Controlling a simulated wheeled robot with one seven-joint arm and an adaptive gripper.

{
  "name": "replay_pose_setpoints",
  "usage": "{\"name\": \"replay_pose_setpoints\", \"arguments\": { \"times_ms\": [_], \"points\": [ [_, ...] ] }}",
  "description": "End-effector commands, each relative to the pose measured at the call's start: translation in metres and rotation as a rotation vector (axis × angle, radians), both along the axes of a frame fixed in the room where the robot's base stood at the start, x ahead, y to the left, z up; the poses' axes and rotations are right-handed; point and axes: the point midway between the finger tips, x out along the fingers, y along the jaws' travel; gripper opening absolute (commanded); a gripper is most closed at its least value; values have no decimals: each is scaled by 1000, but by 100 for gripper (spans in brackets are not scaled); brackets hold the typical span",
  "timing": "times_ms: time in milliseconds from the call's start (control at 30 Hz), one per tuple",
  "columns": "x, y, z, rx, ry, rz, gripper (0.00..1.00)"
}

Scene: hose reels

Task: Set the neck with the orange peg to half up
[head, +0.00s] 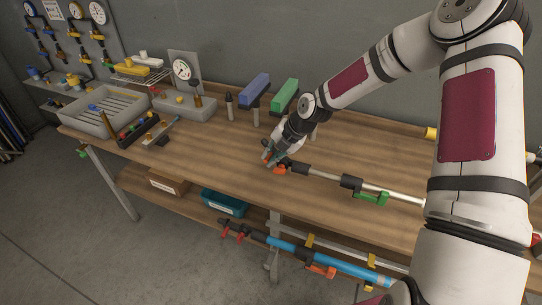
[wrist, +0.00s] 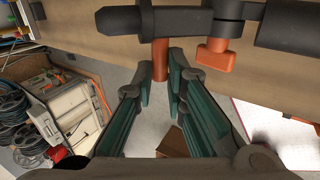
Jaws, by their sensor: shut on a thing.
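The neck (wrist: 180,20) is a dark, thick rod with a tapered tip at its left end, running across the top of the wrist view. The orange peg (wrist: 160,62) sticks out from it. In the head view the neck (head: 308,170) lies near the front edge of the bench, in line with a silver tube. My gripper (wrist: 161,75) is shut on the orange peg, with a teal finger pad on each side. It also shows in the head view (head: 270,156), where the fingers partly hide the peg. An orange knob (wrist: 214,55) sits farther right on the neck.
A green clamp (head: 371,198) is on the tube to the right. Blue (head: 254,88) and green (head: 285,94) blocks stand behind my gripper. A grey tray (head: 95,118) and gauge (head: 182,70) are at left. A blue tube (head: 340,264) hangs below the bench.

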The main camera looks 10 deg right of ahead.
Motion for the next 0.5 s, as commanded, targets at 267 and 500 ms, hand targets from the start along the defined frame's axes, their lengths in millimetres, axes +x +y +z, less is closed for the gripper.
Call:
{"name": "replay_pose_setpoints", "arguments": {
  "times_ms": [267, 500],
  "points": [
    [0, -1, -1, -2, 1, 0, 22],
    [0, 0, -1, -2, 1, 0, 33]
  ]
}}
